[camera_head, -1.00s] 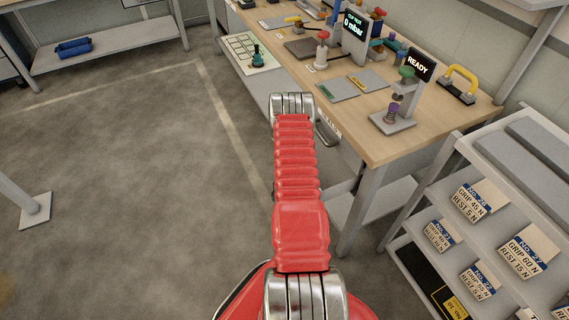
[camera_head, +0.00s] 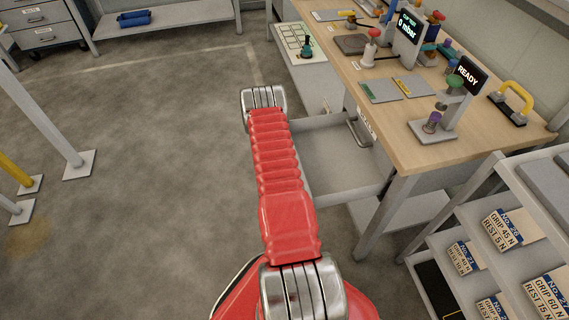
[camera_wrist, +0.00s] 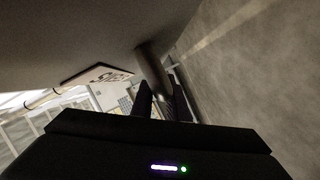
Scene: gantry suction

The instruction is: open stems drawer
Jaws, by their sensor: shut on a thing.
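The drawer (camera_head: 338,163) stands pulled out from under the workbench; its pale grey, empty-looking inside shows right of my red arm in the head view. Its front is hidden behind my arm there. A metal handle bar (camera_wrist: 152,66) runs just beyond my dark fingers. My gripper (camera_wrist: 161,103) is shut on the handle, though the exact contact is dark. My gripper is hidden in the head view.
The wooden workbench (camera_head: 405,145) carries test stands and small parts. Another handle (camera_head: 358,132) shows under its edge. A grey rack (camera_head: 520,215) with labelled cards stands at the right. Posts with floor plates (camera_head: 80,164) stand at the left. The floor between is clear.

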